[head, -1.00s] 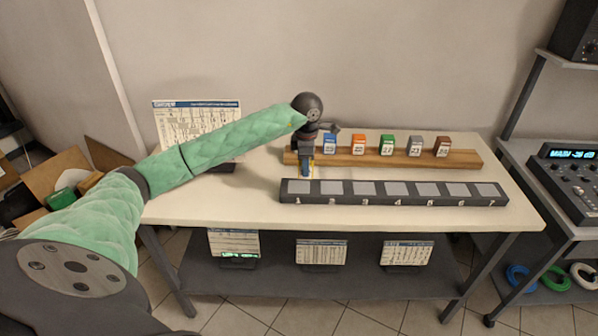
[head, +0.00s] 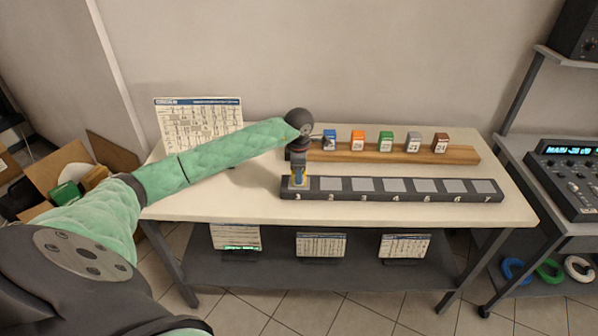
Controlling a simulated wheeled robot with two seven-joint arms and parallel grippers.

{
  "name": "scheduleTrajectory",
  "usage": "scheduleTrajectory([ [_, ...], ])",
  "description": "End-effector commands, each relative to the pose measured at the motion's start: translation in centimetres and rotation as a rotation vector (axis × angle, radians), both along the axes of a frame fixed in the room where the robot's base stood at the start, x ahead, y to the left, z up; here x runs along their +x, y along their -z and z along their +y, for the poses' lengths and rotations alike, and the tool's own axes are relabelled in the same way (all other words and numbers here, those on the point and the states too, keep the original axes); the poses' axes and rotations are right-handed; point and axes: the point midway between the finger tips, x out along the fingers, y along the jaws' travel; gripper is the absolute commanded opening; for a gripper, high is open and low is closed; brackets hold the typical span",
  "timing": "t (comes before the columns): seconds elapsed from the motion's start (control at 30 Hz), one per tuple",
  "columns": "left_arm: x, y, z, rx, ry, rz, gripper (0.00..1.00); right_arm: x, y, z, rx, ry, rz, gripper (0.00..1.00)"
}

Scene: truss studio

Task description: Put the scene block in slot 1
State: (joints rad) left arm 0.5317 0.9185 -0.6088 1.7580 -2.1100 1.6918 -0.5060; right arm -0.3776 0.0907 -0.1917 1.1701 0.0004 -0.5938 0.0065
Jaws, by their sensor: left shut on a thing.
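The dark slot rack (head: 392,198) lies along the front of the white table, with a row of grey slots numbered from 1 at the left. My left gripper (head: 299,178) points down over slot 1 and is shut on a small block (head: 299,182) with yellowish and blue parts. The block is at or just above slot 1; I cannot tell if it touches the bottom. The gripper hides most of the block and the slot. The other slots are empty. My right gripper is not in view.
Behind the rack, a wooden rail (head: 400,153) holds several blocks, among them blue (head: 329,139), orange (head: 358,140) and green (head: 386,141). A printed sheet (head: 199,124) stands at the table's back left. A mixer (head: 567,180) is on the right cart.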

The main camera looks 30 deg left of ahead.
Motion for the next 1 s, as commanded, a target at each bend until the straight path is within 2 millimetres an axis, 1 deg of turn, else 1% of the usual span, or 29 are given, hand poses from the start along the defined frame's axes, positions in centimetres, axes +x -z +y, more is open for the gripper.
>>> scheduleTrajectory([
  [0.3, 0.01, 0.24, 0.00, 0.000, 0.000, 0.000, 0.12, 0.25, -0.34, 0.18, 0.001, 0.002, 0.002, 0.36],
  [0.33, 0.01, 0.20, 0.00, 0.000, 0.000, 0.000, 0.40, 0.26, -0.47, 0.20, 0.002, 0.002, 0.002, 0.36],
  [0.4, 0.01, 0.18, -0.01, 0.000, 0.000, 0.000, 0.54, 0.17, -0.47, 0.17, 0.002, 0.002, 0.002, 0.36],
  [0.43, 0.01, 0.18, -0.01, 0.000, 0.000, 0.000, 0.58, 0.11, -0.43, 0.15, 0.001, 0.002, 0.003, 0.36],
  [0.63, 0.01, 0.18, -0.01, 0.000, 0.000, 0.000, 0.58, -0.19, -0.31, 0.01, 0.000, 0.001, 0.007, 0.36],
  [0.9, 0.01, -0.11, -0.01, 0.000, 0.000, 0.000, 0.58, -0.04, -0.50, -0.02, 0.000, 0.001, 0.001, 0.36],
  [1.0, 0.07, -0.37, 0.02, 0.001, -0.001, -0.001, 0.58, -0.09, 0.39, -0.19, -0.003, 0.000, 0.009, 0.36],
])
